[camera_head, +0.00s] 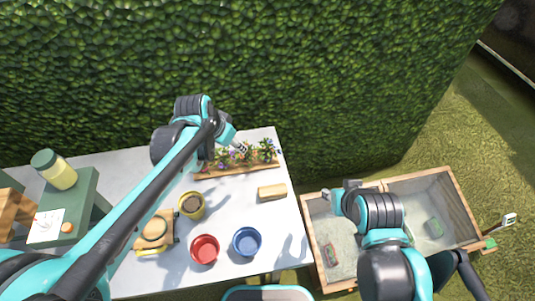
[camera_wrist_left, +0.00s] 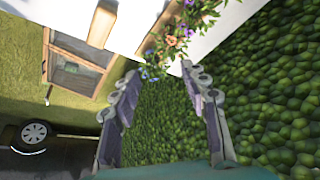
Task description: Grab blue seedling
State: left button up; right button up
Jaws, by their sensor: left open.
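The flowering seedlings (camera_head: 240,158) stand in a wooden planter row (camera_head: 245,168) at the back of the white table, with green leaves and purple, blue and orange blooms. In the left wrist view the flowers (camera_wrist_left: 172,40) lie beyond the fingertips at the top centre, with a blue bloom (camera_wrist_left: 148,75) near the left finger. My left gripper (camera_wrist_left: 158,80) is open with nothing between its fingers. In the head view it (camera_head: 240,147) is small, partly hidden by my arm, and beside the flowers.
A yellow pot (camera_head: 191,205), red pot (camera_head: 205,249), blue pot (camera_head: 247,241) and tan block (camera_head: 272,192) stand on the table. A wooden-framed bin (camera_head: 462,195) is at the right. A hedge (camera_head: 330,70) rises close behind the table.

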aim_at(267, 149)
pick_arm(q)
jog(key=w+d+f+m, duration=0.1)
jog(key=w+d+f, duration=0.2)
jog(key=w+f, duration=0.1)
jog(key=w+d+f+m+g+h+b, duration=0.1)
jog(key=w+d+f+m, duration=0.1)
jog(key=f, duration=0.5)
jog(key=w+d+f+m+g+b, duration=0.1)
jog(key=w+d+f, duration=0.4)
jog(key=shift+w+f+m, duration=0.25)
jog(key=shift+w+m, duration=0.1)
jog(key=shift+m, duration=0.05)
jog(key=shift+a, duration=0.1)
jog(key=shift+r, duration=0.1)
jog(key=c, duration=0.4)
grip_shut()
